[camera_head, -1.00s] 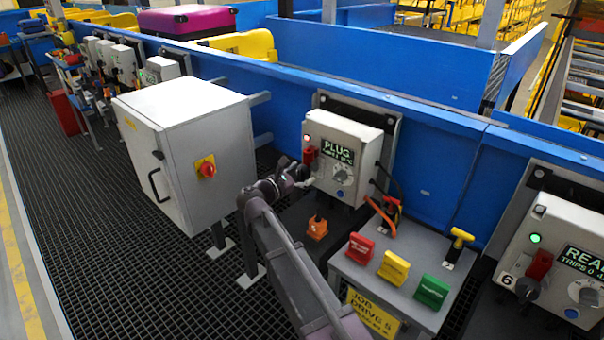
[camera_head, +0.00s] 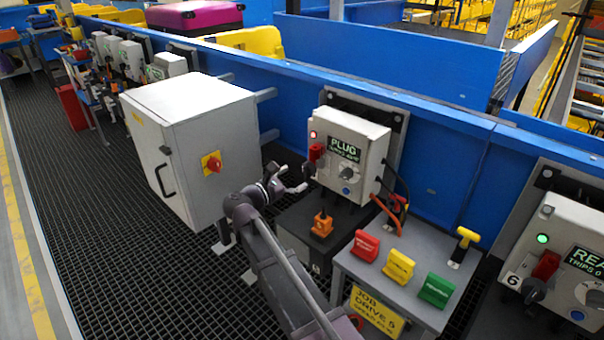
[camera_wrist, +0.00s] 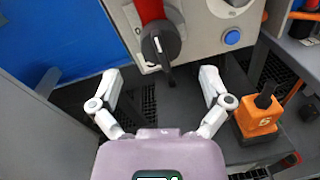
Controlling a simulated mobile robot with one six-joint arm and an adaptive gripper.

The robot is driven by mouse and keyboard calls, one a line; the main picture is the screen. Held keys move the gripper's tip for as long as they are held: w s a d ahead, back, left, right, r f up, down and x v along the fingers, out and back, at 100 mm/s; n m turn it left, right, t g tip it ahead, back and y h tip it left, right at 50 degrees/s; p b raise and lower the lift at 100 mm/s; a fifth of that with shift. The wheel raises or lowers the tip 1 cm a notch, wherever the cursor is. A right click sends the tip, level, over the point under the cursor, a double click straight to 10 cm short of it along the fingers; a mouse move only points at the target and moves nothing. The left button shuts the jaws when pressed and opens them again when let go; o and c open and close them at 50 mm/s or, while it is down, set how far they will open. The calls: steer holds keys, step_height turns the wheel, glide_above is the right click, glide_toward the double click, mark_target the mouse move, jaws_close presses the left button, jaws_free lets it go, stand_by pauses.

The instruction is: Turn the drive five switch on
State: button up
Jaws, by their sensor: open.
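The drive five box (camera_head: 345,150) is a light grey box on the blue wall with a display reading "PLUG" and a red lamp. Its black rotary switch (camera_wrist: 160,43) shows in the wrist view, with the red part (camera_wrist: 150,10) just above it; that red part also shows in the head view (camera_head: 316,152). My gripper (camera_head: 289,178) is open and empty in front of the box's lower left. In the wrist view my gripper's two fingers (camera_wrist: 161,75) stand wide apart, one either side below the switch, touching nothing visible.
A grey cabinet (camera_head: 190,150) with a red-yellow knob stands left of my gripper. An orange plug marked 5 (camera_wrist: 262,112) is at lower right in the wrist view. A grey stand (camera_head: 395,270) holds red, yellow and green blocks. The drive six box (camera_head: 560,260) is at right.

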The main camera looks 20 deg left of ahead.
steer(key=shift+v, duration=1)
